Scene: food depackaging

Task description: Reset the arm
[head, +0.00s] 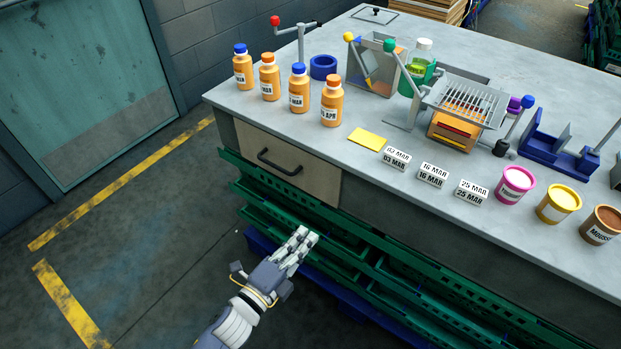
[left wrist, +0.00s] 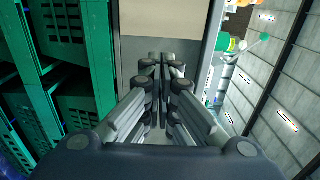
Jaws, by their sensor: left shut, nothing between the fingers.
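My left gripper (head: 303,239) is low in front of the workbench, below the level of its top and apart from everything on it. Its fingers are shut with nothing held. In the left wrist view the closed fingers (left wrist: 162,62) point at the bench front, with green crates (left wrist: 103,75) on the left side. My right gripper does not show in either view.
The grey bench top (head: 300,150) holds several orange bottles (head: 299,92), date blocks (head: 433,175), tubs (head: 515,185) and a wire-rack device (head: 465,102). A drawer (head: 285,165) and green crates (head: 375,280) form the front. Floor at left is clear.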

